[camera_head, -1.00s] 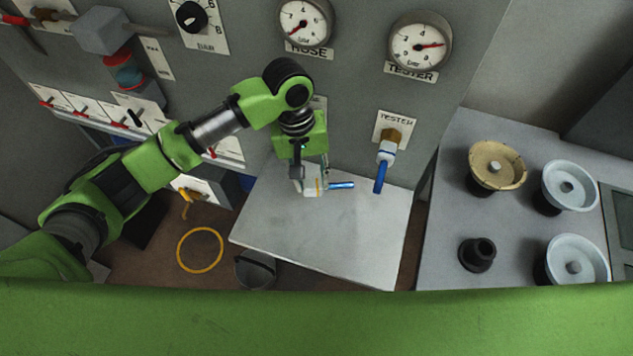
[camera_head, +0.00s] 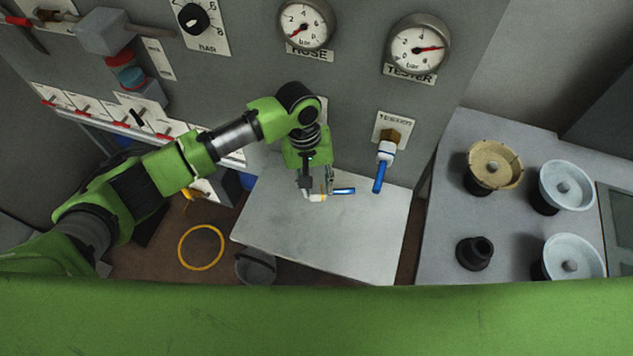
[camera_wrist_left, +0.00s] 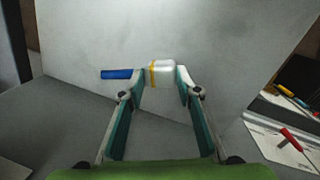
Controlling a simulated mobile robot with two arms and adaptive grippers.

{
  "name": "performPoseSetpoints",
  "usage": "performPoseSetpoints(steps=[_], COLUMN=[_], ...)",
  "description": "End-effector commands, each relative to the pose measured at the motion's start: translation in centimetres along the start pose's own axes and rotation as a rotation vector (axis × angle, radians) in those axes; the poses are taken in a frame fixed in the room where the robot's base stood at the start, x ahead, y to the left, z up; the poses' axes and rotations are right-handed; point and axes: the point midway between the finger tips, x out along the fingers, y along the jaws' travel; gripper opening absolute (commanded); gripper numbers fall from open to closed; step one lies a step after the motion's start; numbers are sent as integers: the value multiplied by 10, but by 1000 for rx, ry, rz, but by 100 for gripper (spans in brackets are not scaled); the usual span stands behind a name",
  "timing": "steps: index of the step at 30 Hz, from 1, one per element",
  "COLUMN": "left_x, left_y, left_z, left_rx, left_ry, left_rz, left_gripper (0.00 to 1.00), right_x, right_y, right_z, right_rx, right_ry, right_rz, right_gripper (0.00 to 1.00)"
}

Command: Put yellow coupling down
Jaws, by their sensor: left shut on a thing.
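The yellow coupling (camera_head: 317,197) is a small white piece with a yellow band and a blue handle to its right. In the head view it is at my left gripper's fingertips, over the light grey shelf. In the left wrist view the coupling (camera_wrist_left: 161,72) lies between the fingertips, with its blue handle pointing left. My left gripper (camera_head: 316,190) is shut on it and points down. I cannot tell whether the coupling touches the shelf. My right gripper is not in view.
The light shelf (camera_head: 330,245) is otherwise bare. A coupling with a blue handle (camera_head: 380,176) hangs from the tester outlet on the panel. A grey bench (camera_head: 440,240) with several round fittings stands right. A yellow hose ring (camera_head: 201,247) and dark bucket (camera_head: 256,267) are at lower left.

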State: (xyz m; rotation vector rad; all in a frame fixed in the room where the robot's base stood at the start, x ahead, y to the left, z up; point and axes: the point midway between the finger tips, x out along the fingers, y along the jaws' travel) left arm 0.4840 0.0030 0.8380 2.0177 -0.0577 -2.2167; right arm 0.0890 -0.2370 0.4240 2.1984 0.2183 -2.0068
Motion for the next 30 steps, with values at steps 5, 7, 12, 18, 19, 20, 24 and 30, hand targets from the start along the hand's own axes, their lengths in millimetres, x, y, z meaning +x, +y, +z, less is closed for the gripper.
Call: performPoseSetpoints(steps=[5, 7, 12, 18, 19, 20, 24, 30], left_x=[5, 7, 7, 6, 6, 6, -6, -46], left_y=[0, 0, -1, -1, -1, -1, 0, 1], left_z=[0, 0, 0, 0, 0, -1, -1, -1], left_rx=[0, 0, 0, 0, 0, 0, 1, 1], left_ry=[-2, -1, -1, 0, 0, 0, 5, 4], left_rz=[1, 1, 0, 0, 0, 0, 0, 3], left_gripper=[0, 0, 48, 48, 48, 48, 48, 48], right_x=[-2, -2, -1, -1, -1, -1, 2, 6], right_y=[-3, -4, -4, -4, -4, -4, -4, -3], right_z=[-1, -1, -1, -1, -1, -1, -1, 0], right_rx=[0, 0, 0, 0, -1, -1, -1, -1], right_ry=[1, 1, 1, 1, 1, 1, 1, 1], right_rz=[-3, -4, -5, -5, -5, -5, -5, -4], right_gripper=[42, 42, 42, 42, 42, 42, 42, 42])
